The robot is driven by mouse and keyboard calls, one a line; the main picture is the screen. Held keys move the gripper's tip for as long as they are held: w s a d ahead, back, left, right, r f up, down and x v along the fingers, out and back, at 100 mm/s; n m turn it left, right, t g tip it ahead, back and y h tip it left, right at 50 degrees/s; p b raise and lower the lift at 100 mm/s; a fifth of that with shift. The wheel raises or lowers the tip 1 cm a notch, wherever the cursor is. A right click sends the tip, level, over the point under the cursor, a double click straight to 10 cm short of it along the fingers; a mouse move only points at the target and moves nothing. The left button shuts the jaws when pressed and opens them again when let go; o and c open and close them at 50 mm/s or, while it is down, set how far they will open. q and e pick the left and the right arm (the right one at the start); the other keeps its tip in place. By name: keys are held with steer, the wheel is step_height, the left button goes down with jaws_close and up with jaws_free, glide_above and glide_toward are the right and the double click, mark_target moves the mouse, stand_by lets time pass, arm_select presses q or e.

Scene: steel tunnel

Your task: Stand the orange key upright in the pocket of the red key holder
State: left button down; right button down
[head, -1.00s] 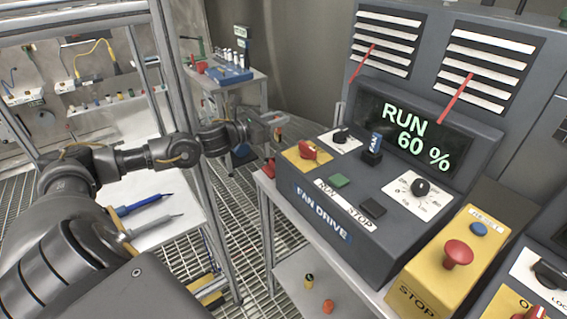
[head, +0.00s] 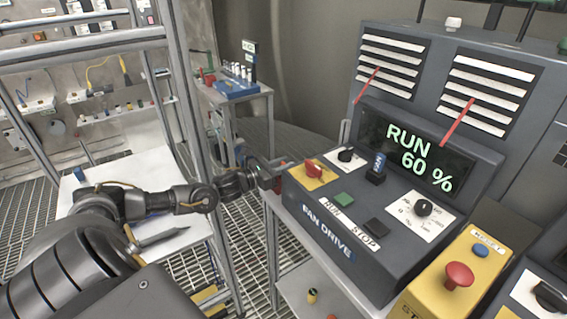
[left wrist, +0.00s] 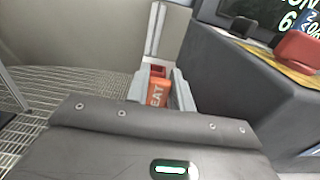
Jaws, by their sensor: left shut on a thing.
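My left gripper (head: 272,174) is at the left end of the fan drive console, beside the red key holder (head: 284,165), which it partly hides. In the left wrist view the gripper (left wrist: 165,92) is shut on the orange key (left wrist: 158,92), whose label shows the letters "EAT". The red of the holder (left wrist: 157,71) shows just beyond the key between the fingers. The key's lower end and the holder's pocket are hidden, so I cannot tell whether the key is in the pocket. My right gripper is not in view.
The dark console (head: 330,228) with its red knob (head: 314,171) stands close to the right of the gripper. A grey upright bar (left wrist: 155,32) rises behind the holder. A steel frame post (head: 190,95) stands left of the gripper, near my arm. Grating floor lies below.

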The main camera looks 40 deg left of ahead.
arm_select(q)
steer(key=c, duration=1.7)
jaws_free()
steer(key=shift+f, duration=0.1)
steer(key=o, duration=0.5)
steer(key=shift+r, duration=0.25)
steer(key=b+v, duration=0.2)
steer(key=v, duration=1)
steer(key=shift+f, duration=0.1)
